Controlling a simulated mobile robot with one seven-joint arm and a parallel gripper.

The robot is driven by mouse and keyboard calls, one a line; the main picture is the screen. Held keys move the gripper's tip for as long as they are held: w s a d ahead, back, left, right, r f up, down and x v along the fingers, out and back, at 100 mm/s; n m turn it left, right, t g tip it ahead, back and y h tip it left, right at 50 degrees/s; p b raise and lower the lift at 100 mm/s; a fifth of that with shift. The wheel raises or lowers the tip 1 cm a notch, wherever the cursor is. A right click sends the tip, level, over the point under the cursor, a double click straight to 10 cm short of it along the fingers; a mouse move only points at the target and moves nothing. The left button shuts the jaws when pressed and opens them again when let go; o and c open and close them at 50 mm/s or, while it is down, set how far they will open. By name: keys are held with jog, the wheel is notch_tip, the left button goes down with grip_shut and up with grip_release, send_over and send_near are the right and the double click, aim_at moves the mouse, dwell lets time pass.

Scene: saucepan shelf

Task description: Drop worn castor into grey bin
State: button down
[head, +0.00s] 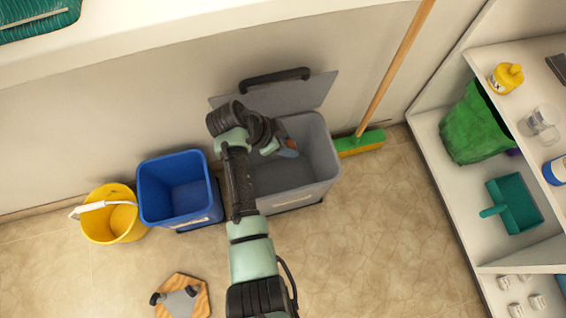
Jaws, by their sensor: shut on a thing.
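The grey bin (318,165) stands against the wall in the middle of the head view, with its grey lid (315,92) tipped up behind it. My arm reaches over the bin's left side. My gripper (282,146) is over the bin's opening and is shut on a small dark thing with a reddish-brown part, which I take to be the worn castor (290,147). The fingers and much of the castor are hard to make out. I cannot tell how high it is held above the bin floor.
A blue bin (177,190) and a yellow bucket (113,213) stand left of the grey bin. A broom (360,142) leans at its right. A wooden piece with a grey item (181,298) lies on the floor. White shelves (430,130) stand at the right.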

notch_tip(320, 180, down, 3)
jog(key=shift+f+b, duration=0.2)
jog(key=shift+b, duration=1.05)
jog(key=shift+c, duration=1.1)
grip_release()
jog(key=shift+r, duration=0.15)
jog(key=p+v, duration=0.7)
jog(key=v, duration=0.6)
